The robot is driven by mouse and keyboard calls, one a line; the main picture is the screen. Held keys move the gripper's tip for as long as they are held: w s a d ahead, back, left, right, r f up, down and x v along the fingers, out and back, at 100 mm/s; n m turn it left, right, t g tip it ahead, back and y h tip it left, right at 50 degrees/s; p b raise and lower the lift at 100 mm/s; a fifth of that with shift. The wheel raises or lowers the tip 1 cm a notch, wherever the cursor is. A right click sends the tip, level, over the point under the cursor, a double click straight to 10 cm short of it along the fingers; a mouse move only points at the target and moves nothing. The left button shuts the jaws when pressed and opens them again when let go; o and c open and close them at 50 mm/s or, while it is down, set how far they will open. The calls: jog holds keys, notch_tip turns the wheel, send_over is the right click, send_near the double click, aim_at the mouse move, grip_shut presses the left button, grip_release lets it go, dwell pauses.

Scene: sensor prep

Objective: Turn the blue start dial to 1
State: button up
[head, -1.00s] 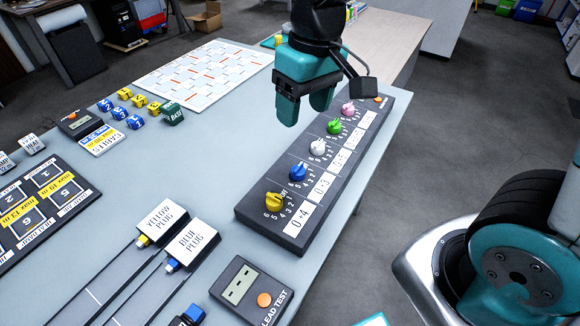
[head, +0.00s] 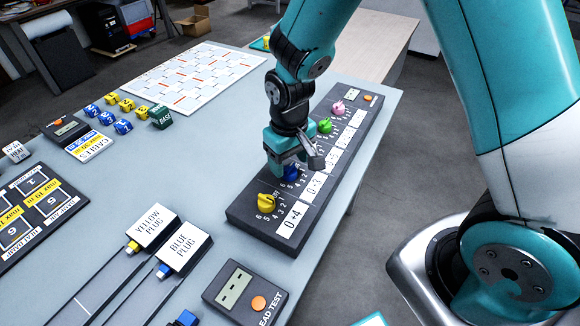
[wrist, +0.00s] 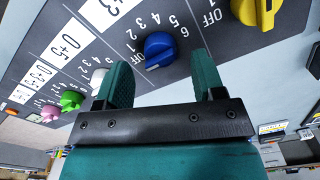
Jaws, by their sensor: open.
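The blue start dial (head: 291,174) sits on the dark control panel (head: 262,232), second from the near end, and is partly hidden by my gripper in the head view. In the wrist view the blue dial (wrist: 158,48) shows between the fingertips, with numbers around it. A light mark on its lower left edge lies near the OFF lettering; the exact setting is hard to read. My gripper (wrist: 162,66) is open, one finger on each side of the dial. I cannot tell whether either finger touches it. In the head view my gripper (head: 282,168) is low over the panel.
A yellow dial (head: 267,202) is close on the near side. Beyond are a white dial (wrist: 98,78), a green dial (head: 325,125) and a pink dial (head: 338,107). A lead tester (head: 238,291) and plug boxes (head: 185,249) lie nearer. The space above the panel's near end is clear.

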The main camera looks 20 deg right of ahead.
aim_at(290, 171)
jog(key=shift+f, duration=1.3)
jog(key=c, duration=0.9)
jog(key=shift+r+m+p, duration=0.1)
jog(key=shift+m+p, duration=0.5)
jog(key=shift+m, duration=2.2)
jog(key=o, duration=0.9)
